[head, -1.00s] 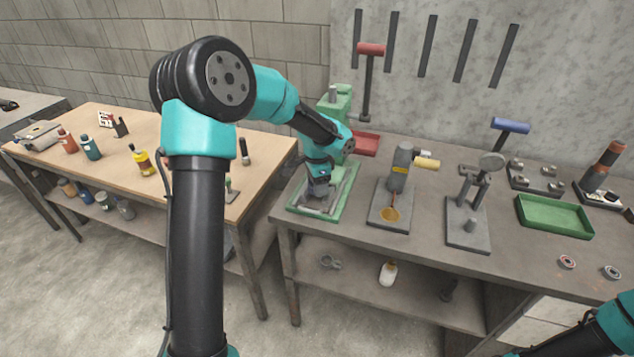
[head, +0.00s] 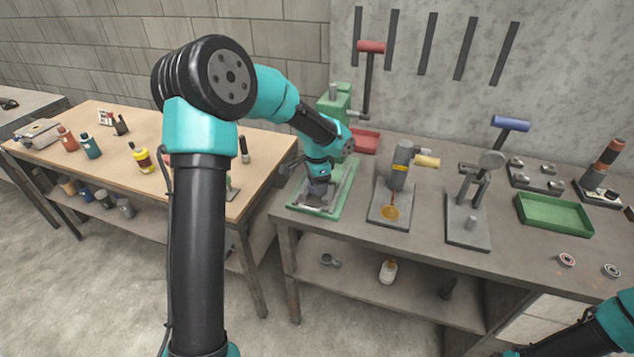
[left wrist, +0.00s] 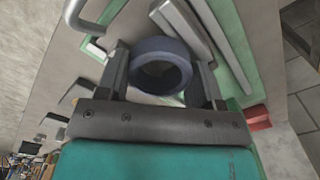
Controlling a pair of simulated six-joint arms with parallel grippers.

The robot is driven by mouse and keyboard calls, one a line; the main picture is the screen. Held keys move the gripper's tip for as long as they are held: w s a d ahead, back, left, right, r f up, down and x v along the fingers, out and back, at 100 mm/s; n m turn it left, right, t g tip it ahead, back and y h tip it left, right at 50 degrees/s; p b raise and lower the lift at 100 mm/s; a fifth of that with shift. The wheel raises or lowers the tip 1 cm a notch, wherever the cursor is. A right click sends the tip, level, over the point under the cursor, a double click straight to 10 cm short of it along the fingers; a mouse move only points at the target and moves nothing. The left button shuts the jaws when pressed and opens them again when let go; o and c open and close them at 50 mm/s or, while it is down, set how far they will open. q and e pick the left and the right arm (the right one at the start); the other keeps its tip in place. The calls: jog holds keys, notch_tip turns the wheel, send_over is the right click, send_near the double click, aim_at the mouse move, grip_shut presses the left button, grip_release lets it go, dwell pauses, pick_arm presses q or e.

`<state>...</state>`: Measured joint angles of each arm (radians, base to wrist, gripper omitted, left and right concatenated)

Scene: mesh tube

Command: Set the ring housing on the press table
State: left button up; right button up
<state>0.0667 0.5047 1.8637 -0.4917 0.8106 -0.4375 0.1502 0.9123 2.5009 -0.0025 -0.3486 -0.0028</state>
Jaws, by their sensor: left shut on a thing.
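The ring housing is a dark blue-grey ring (left wrist: 158,45) in the left wrist view, sitting between my left gripper's two fingers, which are shut on it. Its open bore faces the camera. In the head view my left gripper (head: 318,190) is low over the green-based press (head: 334,203) at the left end of the grey bench, and it hides the ring. The press's green base and grey bars (left wrist: 190,28) lie behind the ring in the wrist view. I cannot tell whether the ring touches them. My right gripper is out of the head view.
The press column (head: 333,103) with its red-handled lever (head: 371,47) stands just behind my left gripper. A red tray (head: 364,141) is beside it. To the right are a yellow-handled tool (head: 401,165), a lever press (head: 473,190) and a green tray (head: 554,216).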

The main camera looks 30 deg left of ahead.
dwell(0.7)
pick_arm(q)
jog(key=o, duration=1.2)
notch_tip(320, 180, up, 17)
jog(key=shift+r, duration=0.2)
